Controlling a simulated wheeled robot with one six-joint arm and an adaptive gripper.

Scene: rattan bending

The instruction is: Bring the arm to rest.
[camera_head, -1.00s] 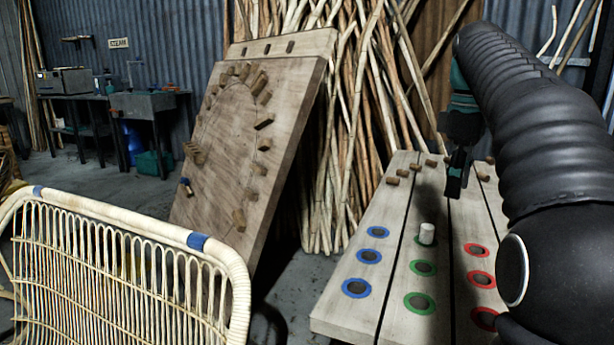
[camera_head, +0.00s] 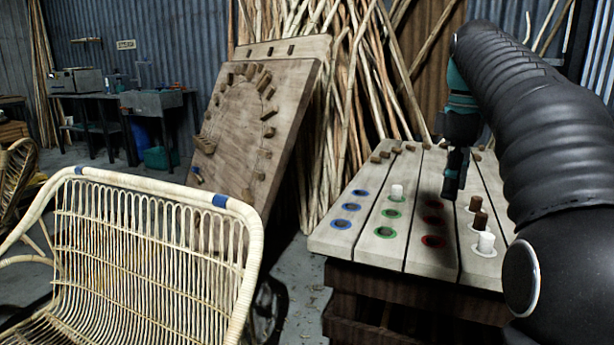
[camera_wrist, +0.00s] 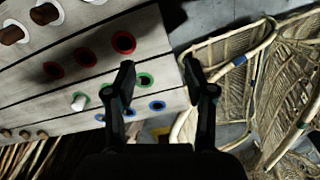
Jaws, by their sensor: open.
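My gripper (camera_head: 455,185) hangs from my black-sleeved arm above the wooden peg table (camera_head: 410,258), near the red-ringed holes. In the wrist view its two fingers (camera_wrist: 158,90) are spread apart with nothing between them, over the table edge and floor. The table has blue-ringed holes (camera_head: 347,208), green-ringed holes (camera_head: 391,213) and red-ringed holes (camera_head: 433,218). A white peg (camera_head: 396,191) stands in the far green hole.
A rattan seat (camera_head: 150,250) fills the left front, close to the table. A wooden board with pegs (camera_head: 235,135) leans behind it. Rattan poles (camera_head: 345,100) stand at the back. A workbench (camera_head: 115,100) is at the far left. Small brown pegs (camera_head: 385,154) line the table's far edge.

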